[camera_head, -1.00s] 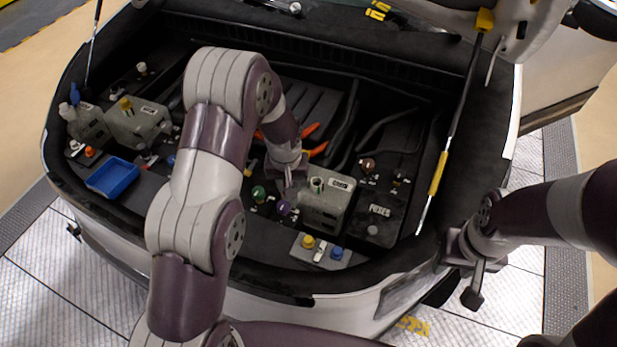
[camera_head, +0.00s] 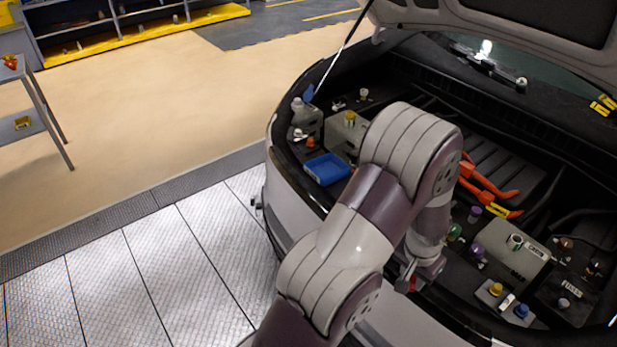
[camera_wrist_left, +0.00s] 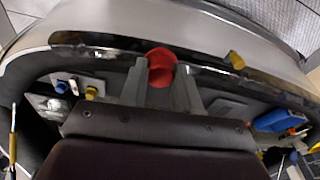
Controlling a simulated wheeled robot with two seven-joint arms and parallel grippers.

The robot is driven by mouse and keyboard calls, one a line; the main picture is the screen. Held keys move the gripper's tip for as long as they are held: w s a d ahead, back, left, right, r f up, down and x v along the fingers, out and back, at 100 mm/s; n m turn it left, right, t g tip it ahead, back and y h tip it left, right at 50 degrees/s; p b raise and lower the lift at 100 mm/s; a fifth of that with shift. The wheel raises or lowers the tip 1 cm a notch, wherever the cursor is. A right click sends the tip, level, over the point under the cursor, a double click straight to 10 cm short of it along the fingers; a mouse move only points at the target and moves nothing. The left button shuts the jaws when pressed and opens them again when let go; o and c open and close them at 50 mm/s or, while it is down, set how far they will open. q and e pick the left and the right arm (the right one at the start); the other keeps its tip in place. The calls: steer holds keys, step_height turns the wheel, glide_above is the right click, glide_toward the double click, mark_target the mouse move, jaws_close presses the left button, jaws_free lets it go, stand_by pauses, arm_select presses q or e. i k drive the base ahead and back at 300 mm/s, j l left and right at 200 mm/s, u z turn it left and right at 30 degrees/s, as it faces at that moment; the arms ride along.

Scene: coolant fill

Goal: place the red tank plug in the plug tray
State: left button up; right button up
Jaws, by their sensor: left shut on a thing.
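My left gripper (camera_head: 412,279) is shut on the red tank plug (camera_wrist_left: 161,67). In the left wrist view the plug's rounded red body sits between the two grey fingers of the gripper (camera_wrist_left: 160,88). In the head view only a small red bit of it shows. The gripper is near the front edge of the engine bay. The blue plug tray (camera_head: 327,170) lies to its left, near the bay's left front edge, and looks empty. The tray also shows at the right of the left wrist view (camera_wrist_left: 281,120). My right gripper is out of view.
A grey tank (camera_head: 512,262) with an open neck stands right of the gripper. Another grey tank with a yellow cap (camera_head: 350,118) stands behind the tray. An orange cap (camera_head: 311,142) is close to the tray. My left arm covers part of the bay.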

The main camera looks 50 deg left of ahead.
mark_target(326, 172)
steer(key=j+z, duration=0.1)
steer(key=j, duration=0.35)
steer(key=k+j+z, duration=0.1)
steer(key=j, duration=0.35)
steer(key=k+j+z, duration=0.1)
steer(key=j, duration=0.4)
steer(key=k+j+z, duration=0.1)
steer(key=j, duration=0.35)
steer(key=k+j+z, duration=0.1)
steer(key=j, duration=0.3)
steer(key=i+j, duration=0.1)
steer(key=j, duration=0.3)
steer(key=i+j+z, duration=0.15)
steer(key=j, duration=0.25)
steer(key=i+j, duration=0.1)
steer(key=j, duration=0.3)
steer(key=i+j+z, duration=0.1)
steer(key=j, duration=0.35)
